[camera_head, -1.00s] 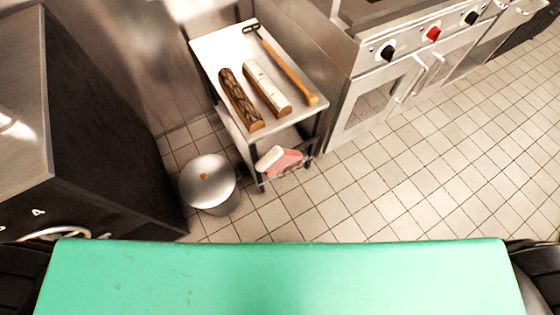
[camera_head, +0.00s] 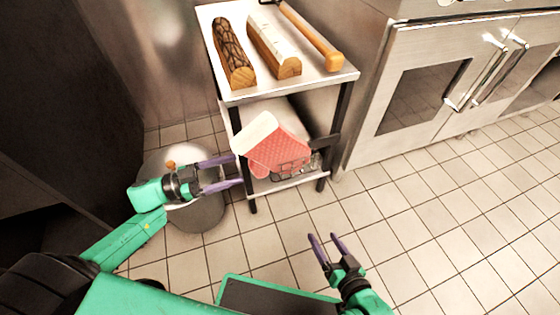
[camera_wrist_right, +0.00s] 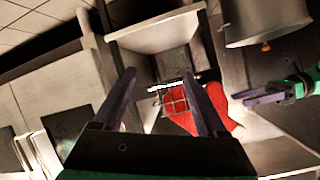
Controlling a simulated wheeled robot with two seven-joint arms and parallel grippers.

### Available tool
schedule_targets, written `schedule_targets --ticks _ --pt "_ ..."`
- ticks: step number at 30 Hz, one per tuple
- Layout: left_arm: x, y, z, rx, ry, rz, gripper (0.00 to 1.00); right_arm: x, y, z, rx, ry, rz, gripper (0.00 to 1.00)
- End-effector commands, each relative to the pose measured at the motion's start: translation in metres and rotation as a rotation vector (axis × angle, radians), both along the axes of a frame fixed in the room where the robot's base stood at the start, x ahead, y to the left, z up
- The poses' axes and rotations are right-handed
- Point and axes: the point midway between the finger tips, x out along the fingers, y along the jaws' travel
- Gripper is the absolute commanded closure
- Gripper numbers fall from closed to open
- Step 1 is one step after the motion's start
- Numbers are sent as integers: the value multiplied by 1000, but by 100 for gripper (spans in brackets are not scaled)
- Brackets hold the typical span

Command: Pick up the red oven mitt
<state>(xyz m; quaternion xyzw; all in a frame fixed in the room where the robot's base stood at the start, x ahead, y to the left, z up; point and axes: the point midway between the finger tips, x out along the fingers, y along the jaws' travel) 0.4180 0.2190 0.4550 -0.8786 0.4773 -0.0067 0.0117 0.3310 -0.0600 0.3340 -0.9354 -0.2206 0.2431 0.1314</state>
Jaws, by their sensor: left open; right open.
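The steel table (camera_head: 290,92) carries two logs (camera_head: 233,55) (camera_head: 272,48) and a wooden-handled tool (camera_head: 312,38) on top. A metal pot or bin (camera_head: 195,213) stands on the floor behind my left gripper. An oven (camera_head: 425,97) stands at right. The tiled floor (camera_head: 430,215) is clear.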

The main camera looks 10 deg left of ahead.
Motion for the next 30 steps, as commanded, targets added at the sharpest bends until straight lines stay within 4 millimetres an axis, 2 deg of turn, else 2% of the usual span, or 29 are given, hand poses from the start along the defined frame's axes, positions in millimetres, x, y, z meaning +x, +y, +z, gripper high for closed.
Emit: schedule_targets --ticks 1,6,11,15,18,24,27,30 --pt "8 -11 -2 -3 -6 0 22 0 0 -9 3 -4 -4 26" --pt "32 -47 -2 -3 -6 3 22 0 0 -25 17 -23 -17 26" --pt "42 -63 -1 -1 -2 5 22 0 0 -32 24 -34 -26 26" --pt "56 -88 -1 -2 -8 4 22 3 -1 -51 37 -60 -42 26" --pt "59 -91 3 -2 -1 6 22 25 -1 -22 48 -137 -54 26" --pt "65 -100 3 0 -1 6 22 58 -3 18 67 -273 -72 26" --pt "66 -103 3 0 0 6 22 66 -4 31 74 -314 -79 26" --pt "67 -104 4 0 0 7 22 69 -4 36 76 -326 -82 26"
